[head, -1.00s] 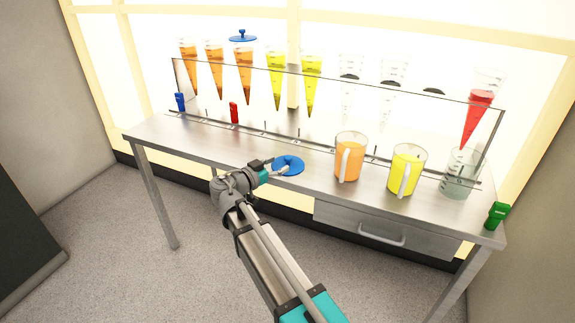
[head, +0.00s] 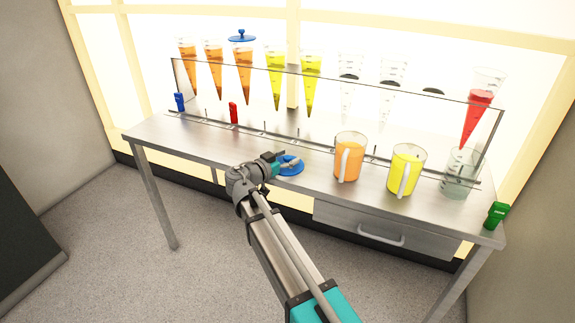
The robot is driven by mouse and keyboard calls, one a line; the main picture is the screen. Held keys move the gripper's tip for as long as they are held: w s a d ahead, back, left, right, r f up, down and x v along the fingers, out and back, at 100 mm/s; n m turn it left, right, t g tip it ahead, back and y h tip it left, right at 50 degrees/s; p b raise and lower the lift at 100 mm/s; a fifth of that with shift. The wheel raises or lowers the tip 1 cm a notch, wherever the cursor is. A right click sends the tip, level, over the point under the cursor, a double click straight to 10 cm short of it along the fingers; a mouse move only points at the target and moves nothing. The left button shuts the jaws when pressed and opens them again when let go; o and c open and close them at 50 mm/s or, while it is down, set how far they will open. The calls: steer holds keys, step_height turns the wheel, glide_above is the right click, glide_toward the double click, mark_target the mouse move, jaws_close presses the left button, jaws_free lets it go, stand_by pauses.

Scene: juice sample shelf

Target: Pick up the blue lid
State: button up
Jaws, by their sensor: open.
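A round blue lid (head: 291,167) lies on the steel table (head: 235,148) near its front edge, left of the orange jug. My gripper (head: 285,164) is at the lid's left side, its fingers reaching over part of it. The jaws are open. The fingers hide some of the lid's left part, and I cannot tell whether they touch it. Another blue lid (head: 242,37) with a knob sits on top of an orange cone (head: 244,75) in the rack behind.
An orange jug (head: 348,160) and a yellow jug (head: 407,170) stand to the right, with a clear jug (head: 459,176) beyond. A clear rack (head: 330,100) holding several cones runs behind. Red (head: 234,112), blue (head: 180,102) and green (head: 496,215) clips are along the table.

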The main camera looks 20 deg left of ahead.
jaws_close()
stand_by(0.3)
steer(key=shift+r, duration=0.2)
steer(key=shift+r+p, duration=0.15)
steer(key=shift+p, duration=0.2)
steer(key=f+v, duration=0.1)
steer(key=v, duration=1.7)
steer(key=shift+a, duration=0.1)
